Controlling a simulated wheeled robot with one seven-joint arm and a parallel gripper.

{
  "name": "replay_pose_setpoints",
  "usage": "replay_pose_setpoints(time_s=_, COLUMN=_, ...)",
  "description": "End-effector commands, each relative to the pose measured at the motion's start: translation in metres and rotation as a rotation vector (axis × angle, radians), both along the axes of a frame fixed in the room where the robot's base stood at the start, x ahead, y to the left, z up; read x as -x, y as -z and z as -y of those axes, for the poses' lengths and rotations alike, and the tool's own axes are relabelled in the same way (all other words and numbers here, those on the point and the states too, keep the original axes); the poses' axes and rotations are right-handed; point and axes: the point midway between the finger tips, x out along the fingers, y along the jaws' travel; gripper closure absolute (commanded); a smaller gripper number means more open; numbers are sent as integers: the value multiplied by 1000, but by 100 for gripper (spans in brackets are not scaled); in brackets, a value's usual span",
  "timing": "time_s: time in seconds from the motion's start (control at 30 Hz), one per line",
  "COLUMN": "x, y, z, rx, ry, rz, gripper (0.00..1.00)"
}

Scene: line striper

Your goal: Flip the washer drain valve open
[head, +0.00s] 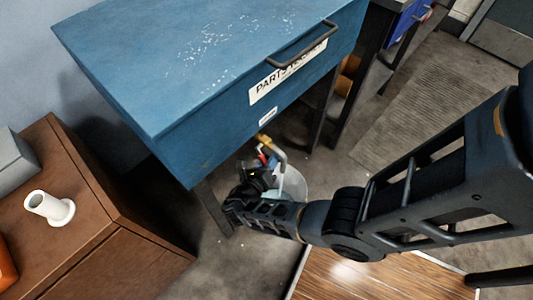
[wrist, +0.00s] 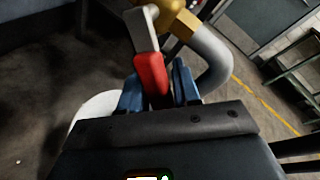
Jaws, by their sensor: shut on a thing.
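The blue parts washer (head: 150,90) stands on dark legs with its drain valve under its front edge. In the wrist view the valve has a brass body (wrist: 176,20), a grey lever (wrist: 142,30) with a red grip (wrist: 151,75), and a curved grey pipe (wrist: 210,55). My gripper (wrist: 158,92) has its blue fingers on either side of the red grip and is shut on it. In the head view my gripper (head: 265,160) is under the washer, and the valve shows only small and partly hidden.
A pale bucket (head: 293,184) stands on the floor below the pipe, beside my arm; its rim also shows in the wrist view (wrist: 90,108). A brown cabinet (head: 90,215) with a white flanged tube (head: 50,207) is at left. The washer's leg (head: 213,208) is close to my gripper.

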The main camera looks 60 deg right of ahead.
Motion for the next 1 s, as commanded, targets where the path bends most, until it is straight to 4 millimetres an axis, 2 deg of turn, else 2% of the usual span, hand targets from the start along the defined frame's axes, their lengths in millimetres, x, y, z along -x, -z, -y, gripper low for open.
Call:
replay_pose_setpoints(time_s=0.03, x=2, y=-5, z=0, rx=-3, ry=3, rz=-21, gripper=100)
replay_pose_setpoints(time_s=0.3, x=6, y=-5, z=-1, rx=-23, ry=3, rz=-88, gripper=100)
replay_pose_setpoints(time_s=0.77, x=6, y=-4, z=-1, rx=-26, ry=3, rz=-98, gripper=100)
replay_pose_setpoints(time_s=0.8, x=6, y=-4, z=-1, rx=-26, ry=3, rz=-98, gripper=65)
replay_pose_setpoints(time_s=0.97, x=6, y=-4, z=-1, rx=-26, ry=2, rz=-97, gripper=49)
replay_pose_setpoints(time_s=1.0, x=6, y=-4, z=-1, rx=-26, ry=3, rz=-98, gripper=49)
